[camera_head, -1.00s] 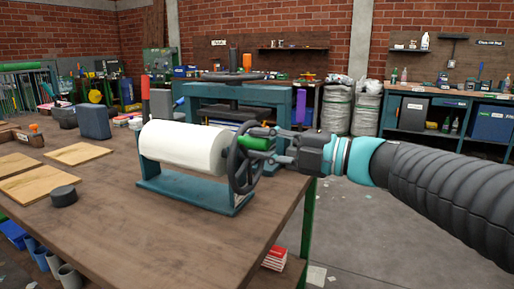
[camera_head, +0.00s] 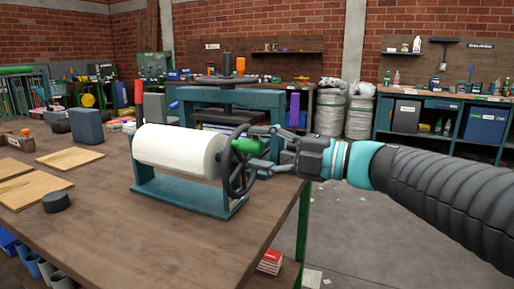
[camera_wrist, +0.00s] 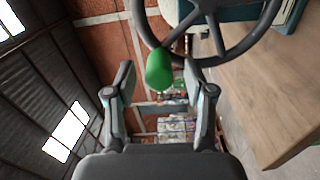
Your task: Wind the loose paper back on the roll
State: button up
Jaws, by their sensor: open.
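The white paper roll (camera_head: 178,150) lies horizontally in a teal stand (camera_head: 185,193) on the wooden bench. No loose tail of paper shows from this side. A dark handwheel (camera_head: 236,170) with a green crank handle (camera_head: 247,146) is at the roll's right end. My gripper (camera_head: 262,147) comes in from the right at the handle. In the wrist view the handle (camera_wrist: 159,70) lies ahead of and between the two spread fingers of my gripper (camera_wrist: 160,78), with gaps at both sides. The wheel's rim (camera_wrist: 205,58) and spokes are beyond it.
A black puck (camera_head: 57,202) and wooden boards (camera_head: 70,158) lie left of the stand on the bench (camera_head: 150,245). A red upright lever (camera_head: 138,93) rises by the roll's left end. A teal press frame (camera_head: 225,98) stands behind. The bench's right edge is close to the wheel.

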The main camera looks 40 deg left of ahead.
jog(key=v, duration=1.1)
